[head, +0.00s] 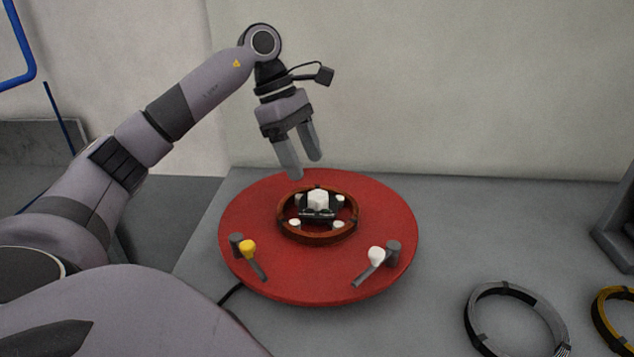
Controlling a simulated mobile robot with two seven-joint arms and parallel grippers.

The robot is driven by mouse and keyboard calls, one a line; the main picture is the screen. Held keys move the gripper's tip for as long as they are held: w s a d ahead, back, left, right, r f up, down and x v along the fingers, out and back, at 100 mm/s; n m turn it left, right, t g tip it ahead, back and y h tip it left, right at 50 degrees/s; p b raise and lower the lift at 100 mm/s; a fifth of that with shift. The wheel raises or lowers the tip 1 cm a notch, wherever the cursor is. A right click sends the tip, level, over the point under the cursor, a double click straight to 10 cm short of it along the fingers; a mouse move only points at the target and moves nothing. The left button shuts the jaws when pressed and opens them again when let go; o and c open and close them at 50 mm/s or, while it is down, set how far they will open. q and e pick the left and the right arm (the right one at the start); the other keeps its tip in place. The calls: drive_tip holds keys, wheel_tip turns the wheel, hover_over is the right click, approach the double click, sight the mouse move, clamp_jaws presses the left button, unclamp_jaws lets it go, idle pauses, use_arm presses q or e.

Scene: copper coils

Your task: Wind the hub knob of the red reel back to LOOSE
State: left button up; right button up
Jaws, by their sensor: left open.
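The red reel (375,272) lies flat on the grey table as a wide red disc. A copper-brown ring (318,236) sits at its middle around the hub. The hub knob (318,199) is a pale faceted knob on a dark mount inside this ring, with several small white pegs around it. Any LOOSE marking is too small to read. My left gripper (306,168) points down, open and empty, above the back of the reel, a little behind and left of the knob and apart from it. My right gripper is not in view.
On the reel's front stand a yellow-tipped lever (249,250) and a white-tipped lever (375,257), each beside a grey post. A dark coil (516,320) and a yellow coil (612,318) lie at the front right.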

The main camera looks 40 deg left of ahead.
sight(318, 194)
use_arm(q)
drive_tip(key=x, duration=0.6)
drive_tip(key=shift+d+f, duration=0.25)
drive_tip(key=shift+f, duration=0.1)
drive_tip(key=c, duration=1.1)
